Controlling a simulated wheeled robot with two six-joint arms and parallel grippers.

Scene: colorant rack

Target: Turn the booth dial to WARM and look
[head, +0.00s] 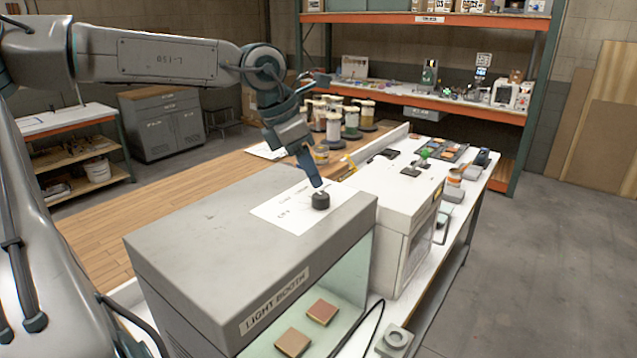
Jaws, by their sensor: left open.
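The light booth (205,235) is a grey box with a "LIGHT BOOTH" label and an open, pale green lit inside at its right side. A black round dial (320,201) stands on a white marked sheet (284,213) on the booth's top. The lettering on the sheet is too small to read, so the dial's setting cannot be told. Two brown square samples, one (321,312) behind the other (293,342), lie in the booth. My left gripper (319,186) is open, pointing down right at the dial; whether it touches cannot be told. My right gripper is not in view.
A white box machine (398,205) stands just behind the booth on the white bench. Several colorant canisters (352,124) stand beyond it. Open floor (545,260) is at the right.

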